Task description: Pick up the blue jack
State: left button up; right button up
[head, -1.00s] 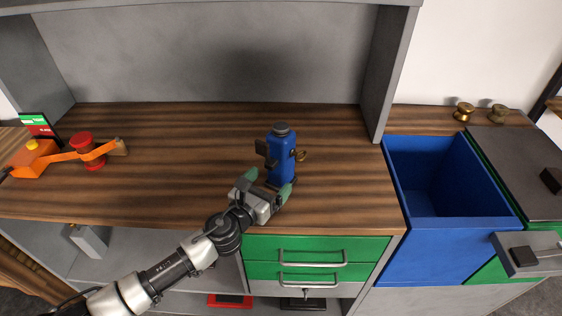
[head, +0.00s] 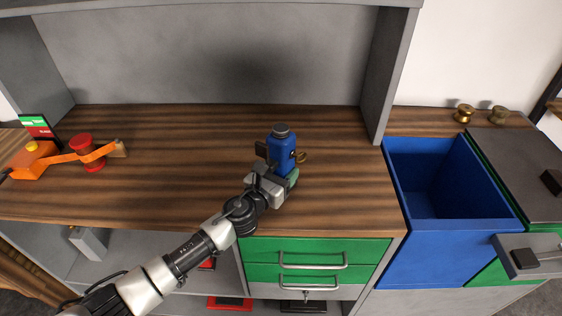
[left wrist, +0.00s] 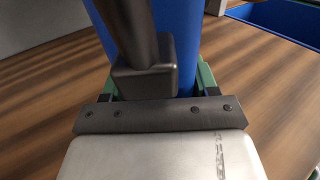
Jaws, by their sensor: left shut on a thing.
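The blue jack (head: 281,149) stands upright on the wooden worktop, with a dark cap on top, a dark handle part on its left and a brass-coloured ring on its right. My left gripper (head: 280,178) is shut on the jack's lower body, and its green fingers are partly hidden behind the wrist and the jack. In the left wrist view the blue jack (left wrist: 177,40) fills the space between the green fingers (left wrist: 158,82), with a dark bar and block in front of it. My right gripper is not in view.
An orange device (head: 32,159) and a red spool (head: 87,152) with an orange belt lie at the left of the worktop (head: 180,185). A blue open bin (head: 445,240) stands at the right. Green drawers (head: 315,250) are below the front edge. The worktop around the jack is clear.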

aim_at(274, 164)
pick_arm(q)
grip_shut()
jog(key=shift+w+r, duration=0.1)
jog(key=shift+r, duration=0.1)
jog(key=shift+r, duration=0.3)
notch_tip(274, 164, up, 4)
jog(key=shift+f+p, duration=0.1)
jog(key=shift+p, duration=1)
jog(key=s+d+r+p, duration=0.1)
jog(key=s+d+r, duration=0.4)
jog(key=d, duration=0.5)
jog(key=shift+s+d+r, duration=0.15)
jog(key=shift+s+r, duration=0.25)
jog(key=shift+r, duration=0.4)
